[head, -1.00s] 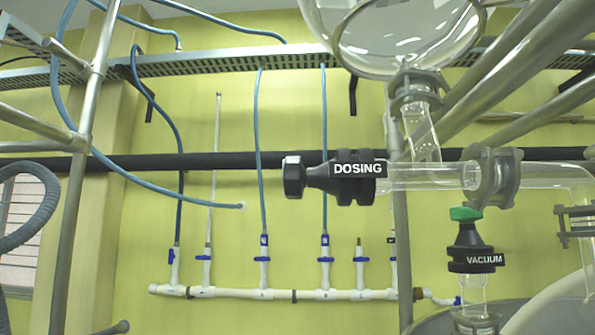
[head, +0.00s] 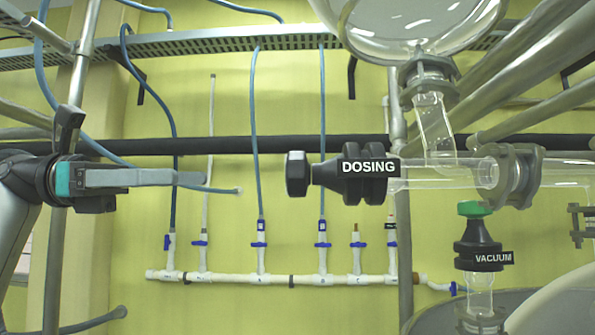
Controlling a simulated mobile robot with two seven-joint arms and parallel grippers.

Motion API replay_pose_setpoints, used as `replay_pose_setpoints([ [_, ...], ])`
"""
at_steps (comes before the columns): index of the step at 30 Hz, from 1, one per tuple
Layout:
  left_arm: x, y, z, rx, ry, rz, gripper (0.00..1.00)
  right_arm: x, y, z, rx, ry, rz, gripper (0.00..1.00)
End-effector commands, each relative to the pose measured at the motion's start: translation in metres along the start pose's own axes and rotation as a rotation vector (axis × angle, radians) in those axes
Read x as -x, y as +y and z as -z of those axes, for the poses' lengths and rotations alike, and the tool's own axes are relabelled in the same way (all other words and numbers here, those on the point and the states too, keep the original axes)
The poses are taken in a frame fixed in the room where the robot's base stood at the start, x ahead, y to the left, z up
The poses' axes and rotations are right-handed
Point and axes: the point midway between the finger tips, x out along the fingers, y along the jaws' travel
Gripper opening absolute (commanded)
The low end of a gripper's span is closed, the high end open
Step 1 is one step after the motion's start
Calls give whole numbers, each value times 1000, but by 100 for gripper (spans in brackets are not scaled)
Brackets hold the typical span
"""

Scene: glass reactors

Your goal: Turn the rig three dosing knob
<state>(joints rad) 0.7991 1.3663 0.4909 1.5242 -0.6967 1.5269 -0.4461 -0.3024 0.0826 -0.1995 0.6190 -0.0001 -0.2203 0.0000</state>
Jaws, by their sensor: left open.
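The dosing knob (head: 297,174) is a black knob at the left end of a black valve body (head: 352,178) labelled DOSING, mid-picture in the head view. The valve joins a horizontal glass tube on its right. My left gripper (head: 200,180) comes in from the left, roughly level with the knob and pointing right toward it. A clear gap lies between its fingertips and the knob. The gripper is seen side-on, open, with nothing visible in it. My right gripper is not in view.
A green-topped VACUUM valve (head: 478,245) stands below right of the dosing valve. A round glass vessel (head: 415,22) hangs above. Metal poles cross the right side. A white pipe manifold (head: 270,278) with blue taps runs along the yellow wall behind.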

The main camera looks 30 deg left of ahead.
Motion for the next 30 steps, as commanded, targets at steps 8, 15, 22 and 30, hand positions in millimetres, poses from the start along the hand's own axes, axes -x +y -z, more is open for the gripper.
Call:
replay_pose_setpoints([
  [8,-26,-5,-1,-21,20,-1,92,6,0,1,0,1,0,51],
  [15,-75,-4,-2,-18,19,1,92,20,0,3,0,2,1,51],
  [22,-121,-4,-2,-17,17,1,92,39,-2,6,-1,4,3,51],
  [30,-148,-4,0,-16,15,-1,92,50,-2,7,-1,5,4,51],
])
